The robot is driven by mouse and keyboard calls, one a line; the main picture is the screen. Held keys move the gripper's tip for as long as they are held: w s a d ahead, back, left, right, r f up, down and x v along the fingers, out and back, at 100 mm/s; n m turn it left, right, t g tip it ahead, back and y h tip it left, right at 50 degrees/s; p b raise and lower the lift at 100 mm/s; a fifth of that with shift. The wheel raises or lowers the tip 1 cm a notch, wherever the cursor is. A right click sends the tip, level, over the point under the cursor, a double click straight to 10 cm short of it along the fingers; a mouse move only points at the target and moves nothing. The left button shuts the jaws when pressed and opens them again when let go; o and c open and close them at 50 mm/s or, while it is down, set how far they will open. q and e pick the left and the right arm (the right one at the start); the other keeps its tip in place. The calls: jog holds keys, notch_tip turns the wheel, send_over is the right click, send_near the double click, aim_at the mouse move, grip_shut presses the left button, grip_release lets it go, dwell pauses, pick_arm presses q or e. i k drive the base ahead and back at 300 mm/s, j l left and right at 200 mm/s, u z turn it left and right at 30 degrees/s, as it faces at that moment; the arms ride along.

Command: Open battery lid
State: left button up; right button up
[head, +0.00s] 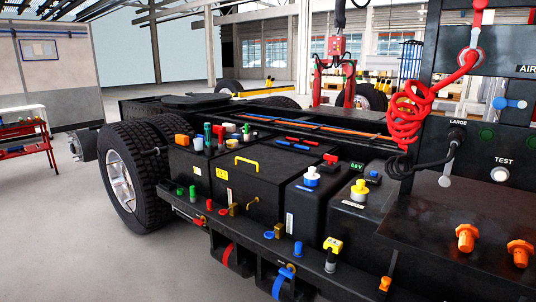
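The likely battery lid (275,162) is the black top of a box on the side of a truck chassis, in the middle of the head view. It lies flat and looks closed. A yellow handle (246,161) stands up near its left front edge. Neither of my grippers shows in this view.
A wheel (123,178) stands left of the box. A coiled red hose (405,110) hangs at the right, above orange knobs (466,238). Floor at the left front is clear.

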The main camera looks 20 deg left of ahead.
aim_at(257, 170)
jog(key=i+j+z, duration=0.1)
jog(key=j, duration=0.25)
jog(key=i+j+z, duration=0.1)
jog(key=j, duration=0.25)
jog(key=i+j, duration=0.25)
jog(key=i+j+z, duration=0.15)
jog(key=j, duration=0.3)
jog(key=i+j+z, duration=0.1)
jog(key=j, duration=0.3)
jog(key=i+j, duration=0.1)
jog(key=j, duration=0.25)
jog(key=i+j, duration=0.1)
jog(key=j, duration=0.3)
jog(key=i+j, duration=0.1)
jog(key=j, duration=0.25)
jog(key=i+j, duration=0.1)
jog(key=j, duration=0.25)
jog(key=i+j, duration=0.1)
jog(key=j, duration=0.3)
